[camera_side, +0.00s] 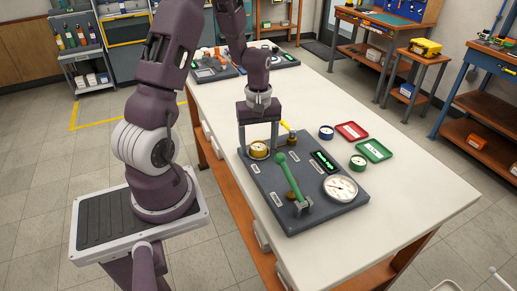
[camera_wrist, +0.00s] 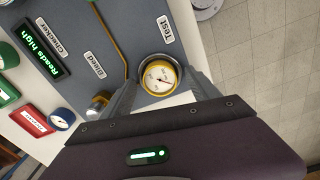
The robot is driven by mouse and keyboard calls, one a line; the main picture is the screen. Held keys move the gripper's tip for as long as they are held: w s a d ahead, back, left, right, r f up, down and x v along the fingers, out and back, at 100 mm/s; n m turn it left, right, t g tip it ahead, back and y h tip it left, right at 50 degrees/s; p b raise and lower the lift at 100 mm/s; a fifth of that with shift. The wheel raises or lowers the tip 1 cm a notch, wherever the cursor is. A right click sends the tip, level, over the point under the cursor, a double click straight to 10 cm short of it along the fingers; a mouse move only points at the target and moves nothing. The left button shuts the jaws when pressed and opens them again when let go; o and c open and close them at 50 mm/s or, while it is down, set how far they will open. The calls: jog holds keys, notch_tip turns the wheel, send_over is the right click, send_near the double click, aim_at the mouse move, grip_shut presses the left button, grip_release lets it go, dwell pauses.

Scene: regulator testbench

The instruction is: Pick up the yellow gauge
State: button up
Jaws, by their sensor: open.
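The yellow gauge (camera_side: 259,150) is round with a white dial, at the back left corner of the grey testbench board (camera_side: 265,190). In the wrist view the yellow gauge (camera_wrist: 160,75) sits beside the "Test" label, its dial facing the camera. My gripper (camera_side: 258,146) points down over that corner, with one finger on each side of the gauge. In the wrist view my gripper (camera_wrist: 163,84) is open, its fingers left and right of the gauge's lower part. I cannot tell whether either finger touches it.
The board carries a green-handled lever (camera_side: 288,172), a large white dial (camera_side: 341,188) and a display (camera_wrist: 40,45) reading "Reads high". A blue gauge (camera_side: 326,132), a green gauge (camera_side: 357,162), a red tray (camera_side: 352,131) and a green tray (camera_side: 374,151) lie to the right. The table's right front is clear.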

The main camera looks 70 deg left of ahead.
aim_at(258, 145)
grip_shut()
notch_tip(258, 145, up, 20)
dwell(0.9)
